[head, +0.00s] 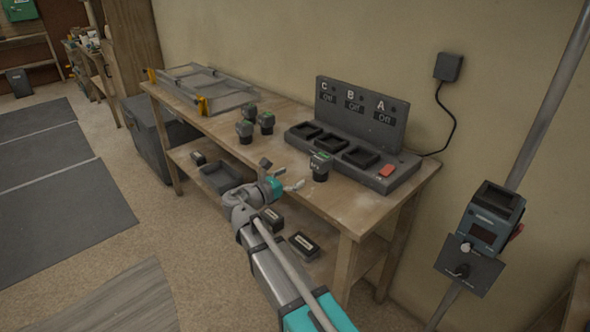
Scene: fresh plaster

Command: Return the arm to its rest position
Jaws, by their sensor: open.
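My arm (275,270) reaches up from the bottom edge of the head view to the front edge of the wooden workbench. My gripper (283,174) is at its end, in front of the bench, with its fingers apart and nothing seen between them. A dark block with a green top (320,167) stands upright on the bench just right of the gripper, apart from it as far as I can tell. The arm hides part of the bench's lower shelf.
A charger (346,146) with bays C, B and A, all reading Off, and a red button (387,170) stands on the workbench (222,105). Three similar blocks (244,131) stand left of it. A pole-mounted device (489,220) is at right.

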